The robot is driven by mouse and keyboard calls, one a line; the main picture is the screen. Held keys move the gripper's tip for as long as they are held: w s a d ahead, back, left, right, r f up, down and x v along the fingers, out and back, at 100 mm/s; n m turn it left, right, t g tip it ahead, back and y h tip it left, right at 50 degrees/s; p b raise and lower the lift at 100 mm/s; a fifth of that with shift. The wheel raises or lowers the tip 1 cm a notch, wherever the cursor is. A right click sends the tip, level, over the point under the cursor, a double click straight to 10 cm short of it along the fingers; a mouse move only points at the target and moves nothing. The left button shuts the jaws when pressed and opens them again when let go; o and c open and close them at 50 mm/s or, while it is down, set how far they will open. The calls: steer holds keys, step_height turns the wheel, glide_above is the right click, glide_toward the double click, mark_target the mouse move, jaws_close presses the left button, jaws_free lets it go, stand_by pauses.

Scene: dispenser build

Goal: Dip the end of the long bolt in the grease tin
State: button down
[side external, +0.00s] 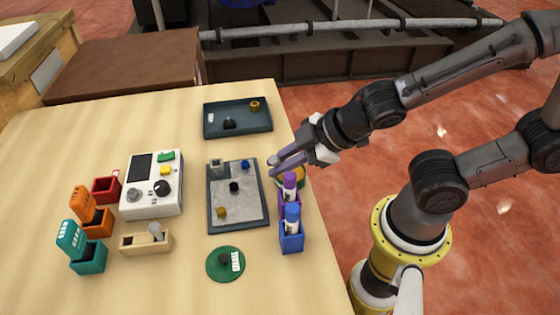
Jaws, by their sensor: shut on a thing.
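I cannot pick out the long bolt for certain; a grey-headed piece (155,230) sits in a tan block (132,244) at the left.
Purple and blue markers (291,218) stand in holders close below my gripper. A grey tray (212,215) and a dark tray (208,131) hold small parts.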

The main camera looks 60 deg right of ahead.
mark_target(280, 162)
steer(key=shift+s+f, duration=0.1)
steer(key=shift+f, duration=0.05)
steer(key=shift+r, duration=3.6)
